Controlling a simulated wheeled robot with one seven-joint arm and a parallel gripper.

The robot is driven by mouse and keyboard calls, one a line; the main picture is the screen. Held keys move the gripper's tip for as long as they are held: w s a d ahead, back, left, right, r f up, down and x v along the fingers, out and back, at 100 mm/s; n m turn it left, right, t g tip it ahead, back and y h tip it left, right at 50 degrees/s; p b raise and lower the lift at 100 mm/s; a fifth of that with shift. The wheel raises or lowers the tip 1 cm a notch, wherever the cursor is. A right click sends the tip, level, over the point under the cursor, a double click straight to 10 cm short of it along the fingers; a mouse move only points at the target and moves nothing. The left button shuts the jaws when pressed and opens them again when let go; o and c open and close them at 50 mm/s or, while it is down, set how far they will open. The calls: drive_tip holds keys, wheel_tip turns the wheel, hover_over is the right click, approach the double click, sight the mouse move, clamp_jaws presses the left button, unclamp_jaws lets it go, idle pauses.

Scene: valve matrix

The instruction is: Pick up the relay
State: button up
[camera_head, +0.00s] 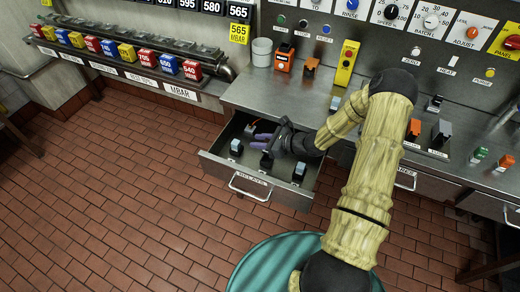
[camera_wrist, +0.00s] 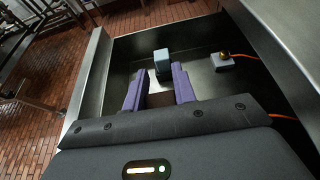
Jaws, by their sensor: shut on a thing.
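My gripper (camera_head: 263,137) reaches down into the open drawer (camera_head: 247,183), whose front label seems to read RELAYS. Its purple fingers also show in the wrist view (camera_wrist: 159,92), closed on a dark brownish block (camera_wrist: 160,99), seemingly a relay, mostly hidden by the gripper. Other small dark blocks with pale blue-grey tops, likely relays, stand in the drawer: one at left (camera_head: 236,148) and one at right (camera_head: 299,172). A pale blue-grey block (camera_wrist: 161,62) stands just beyond the fingertips in the wrist view.
A grey box with an orange-yellow knob (camera_wrist: 222,62) sits farther right in the drawer. The drawer walls stand close around my gripper, and the steel counter (camera_head: 300,98) is above and behind. The brick-red tiled floor (camera_head: 150,190) is clear at left.

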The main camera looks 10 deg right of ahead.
wheel_tip(320, 180, up, 4)
drive_tip(key=shift+f, duration=0.2)
drive_tip(key=shift+r, duration=0.1)
idle(0.4)
